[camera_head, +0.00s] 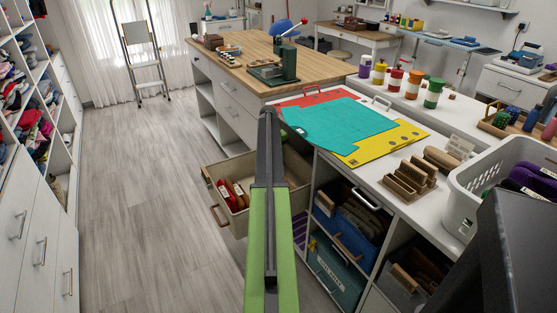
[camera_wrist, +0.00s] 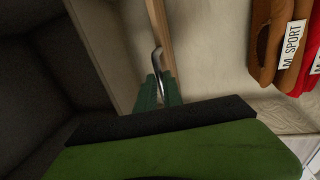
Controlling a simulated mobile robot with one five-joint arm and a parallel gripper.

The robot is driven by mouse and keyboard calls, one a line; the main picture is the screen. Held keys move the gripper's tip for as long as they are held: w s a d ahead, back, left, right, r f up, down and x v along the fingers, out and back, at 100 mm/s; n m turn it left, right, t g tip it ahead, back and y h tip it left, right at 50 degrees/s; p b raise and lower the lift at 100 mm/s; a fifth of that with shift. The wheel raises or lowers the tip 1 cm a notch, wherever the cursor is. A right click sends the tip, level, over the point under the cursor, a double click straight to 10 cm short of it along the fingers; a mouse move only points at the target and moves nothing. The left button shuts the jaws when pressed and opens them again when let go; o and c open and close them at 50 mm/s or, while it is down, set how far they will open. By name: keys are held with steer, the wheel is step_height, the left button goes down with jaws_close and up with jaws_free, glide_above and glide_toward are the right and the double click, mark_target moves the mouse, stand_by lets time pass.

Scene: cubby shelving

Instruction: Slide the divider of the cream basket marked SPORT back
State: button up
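The cream basket (camera_head: 222,208) is pulled out of the left cubby of the white counter, with a wooden handle on its front. Red and brown folded items lie in it. In the wrist view brown and red items (camera_wrist: 283,45) sit at the right, with a label (camera_wrist: 293,45) reading "M SPORT". The divider (camera_wrist: 160,30) is a thin wooden-edged panel with a curved metal pull (camera_wrist: 157,60). The green fingertips of my gripper (camera_wrist: 160,86) are close together with the pull's lower end between them. In the head view my green arm hides the gripper and much of the basket.
Cubbies right of the basket hold a blue bin (camera_head: 348,232) and a teal bin (camera_head: 335,273). Above them the white counter carries a teal mat (camera_head: 340,130) and a white laundry basket (camera_head: 470,195). The wooden floor (camera_head: 140,200) to the left is clear.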

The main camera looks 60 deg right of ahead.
steer(key=o, duration=0.5)
steer(key=shift+s+a, duration=0.1)
steer(key=shift+a, duration=0.05)
steer(key=shift+c, duration=0.2)
step_height(320, 180, up, 17)
steer(key=w+a+p, duration=0.2)
steer(key=a+p, duration=0.1)
steer(key=p, duration=1.4)
